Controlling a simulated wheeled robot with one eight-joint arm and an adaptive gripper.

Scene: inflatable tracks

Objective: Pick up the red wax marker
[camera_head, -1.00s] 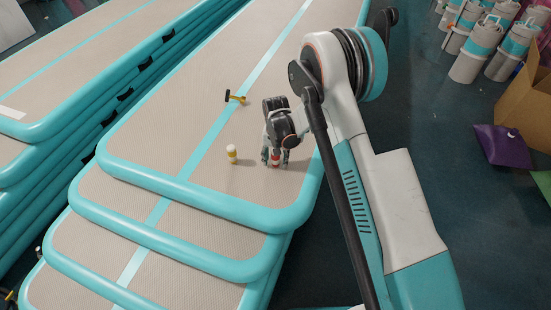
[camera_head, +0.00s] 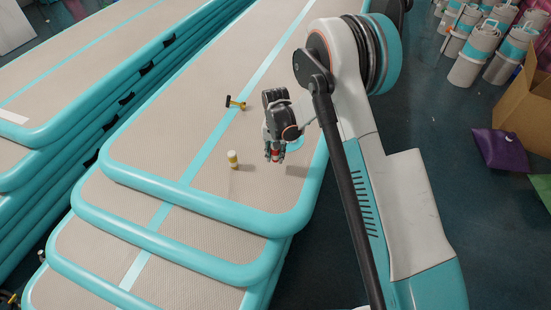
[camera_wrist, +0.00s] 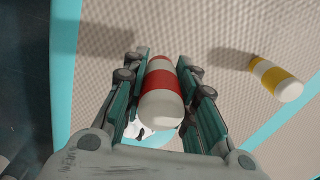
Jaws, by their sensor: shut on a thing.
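The red wax marker (camera_wrist: 161,92) is a white cylinder with a red band. It sits between the fingers of my gripper (camera_wrist: 163,85) in the wrist view. My gripper (camera_head: 274,157) is shut on it, held above the top inflatable track (camera_head: 220,198). In the head view only a small red and white part of the marker (camera_head: 275,156) shows between the fingertips; the rest is hidden by the gripper. A shadow lies on the track to the right of it.
A yellow and white marker (camera_head: 233,159) stands on the track left of my gripper; it also shows in the wrist view (camera_wrist: 276,79). A yellow and black hammer-like tool (camera_head: 236,103) lies farther back. A cardboard box (camera_head: 523,110) and purple bag (camera_head: 500,149) are on the floor at right.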

